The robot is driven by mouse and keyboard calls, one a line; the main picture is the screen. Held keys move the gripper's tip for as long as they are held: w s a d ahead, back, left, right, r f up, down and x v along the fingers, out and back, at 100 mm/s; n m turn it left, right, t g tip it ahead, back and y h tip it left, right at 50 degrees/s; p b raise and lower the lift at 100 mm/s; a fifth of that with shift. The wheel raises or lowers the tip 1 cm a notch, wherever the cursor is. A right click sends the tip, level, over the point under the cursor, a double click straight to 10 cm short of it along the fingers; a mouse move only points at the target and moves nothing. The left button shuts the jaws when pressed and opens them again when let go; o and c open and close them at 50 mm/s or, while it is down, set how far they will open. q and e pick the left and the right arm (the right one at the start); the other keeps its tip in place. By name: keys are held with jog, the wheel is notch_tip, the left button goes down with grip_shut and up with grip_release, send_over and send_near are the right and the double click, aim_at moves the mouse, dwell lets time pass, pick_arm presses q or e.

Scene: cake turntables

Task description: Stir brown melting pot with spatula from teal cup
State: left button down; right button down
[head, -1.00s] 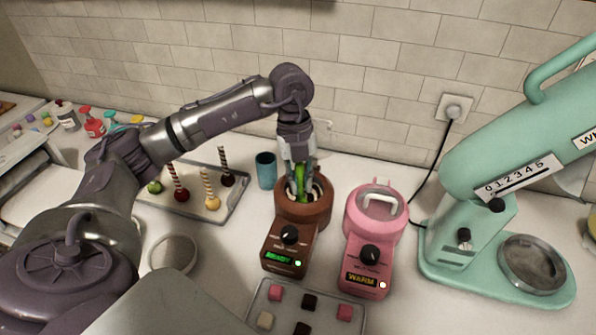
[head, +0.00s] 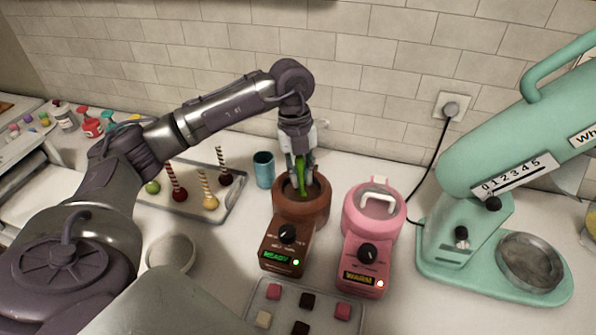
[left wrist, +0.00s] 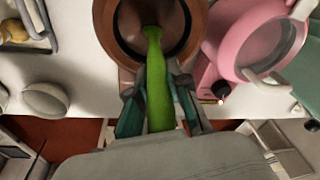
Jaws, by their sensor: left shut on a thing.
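The brown melting pot (head: 316,212) stands on the white counter in the head view, its display reading READY in green; in the left wrist view its rim (left wrist: 104,34) fills the top middle. My left gripper (head: 301,178) points down over the pot and is shut on the green spatula (head: 299,172). My right gripper is not in view.
A pink melting pot (head: 350,225) marked WARM stands close to the right. A teal stand mixer (head: 455,205) is farther right. A tray of cake pops (head: 228,217) lies left, a tray of small cubes (head: 328,308) in front. A tiled wall (head: 380,65) closes the back.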

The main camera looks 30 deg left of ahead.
aim_at(300, 157)
pick_arm(q)
jog(key=shift+s+a+r, duration=0.1)
jog(key=shift+a, duration=0.05)
jog(key=shift+r+p, duration=2)
jog(key=shift+r, duration=0.7)
notch_tip(300, 157, up, 4)
jog(key=p, duration=0.3)
